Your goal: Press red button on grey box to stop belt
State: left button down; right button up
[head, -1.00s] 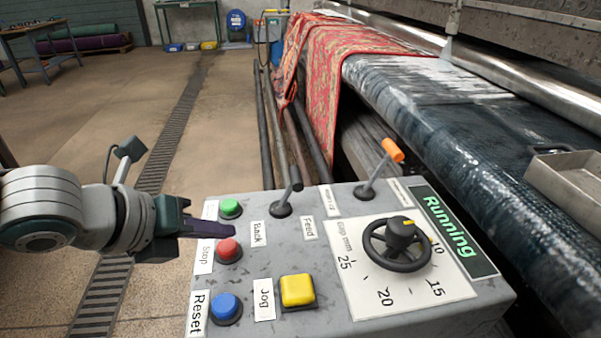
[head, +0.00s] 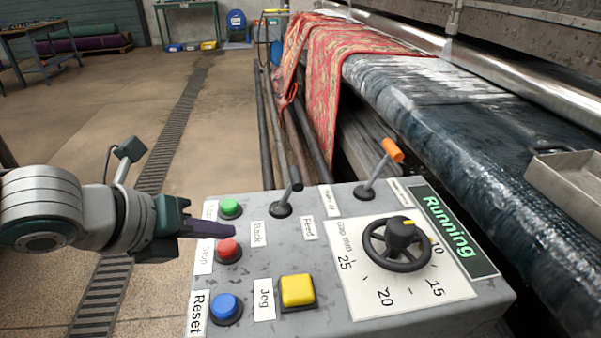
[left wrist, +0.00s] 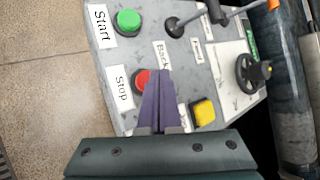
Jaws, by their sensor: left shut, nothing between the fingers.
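The grey box (head: 270,262) stands in front of me with its sloped panel in view. The red button (head: 229,249) sits beside the "Stop" label, below the green button (head: 230,208). My left gripper (head: 234,230) is shut and empty, its fingertips over the panel close to the red button. In the left wrist view the shut fingers (left wrist: 160,75) cover part of the red button (left wrist: 142,80). I cannot tell whether the fingertips touch it. The display (head: 452,232) reads "Running". The dark wet belt (head: 430,115) runs along the right. My right gripper is not in view.
A blue button (head: 226,307), a yellow button (head: 298,290), two levers (head: 374,172) and a black handwheel (head: 398,245) share the panel. A red patterned rug (head: 335,90) hangs over the belt's edge. A metal tray (head: 575,185) is at right. Open floor lies left.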

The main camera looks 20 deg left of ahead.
aim_at(222, 252)
pick_arm(q)
jog(key=shift+f, duration=0.1)
jog(key=shift+f, duration=0.35)
jog(key=shift+f+b, duration=0.55)
jog(key=shift+b, duration=0.1)
dwell(0.6)
jog(key=shift+r, duration=0.15)
dwell(0.3)
jog(key=shift+r+p, duration=0.8)
jog(key=shift+p, duration=0.25)
notch_tip(222, 252, up, 5)
jog(key=p, duration=0.5)
jog(key=shift+r, duration=0.1)
jog(key=shift+d, duration=0.1)
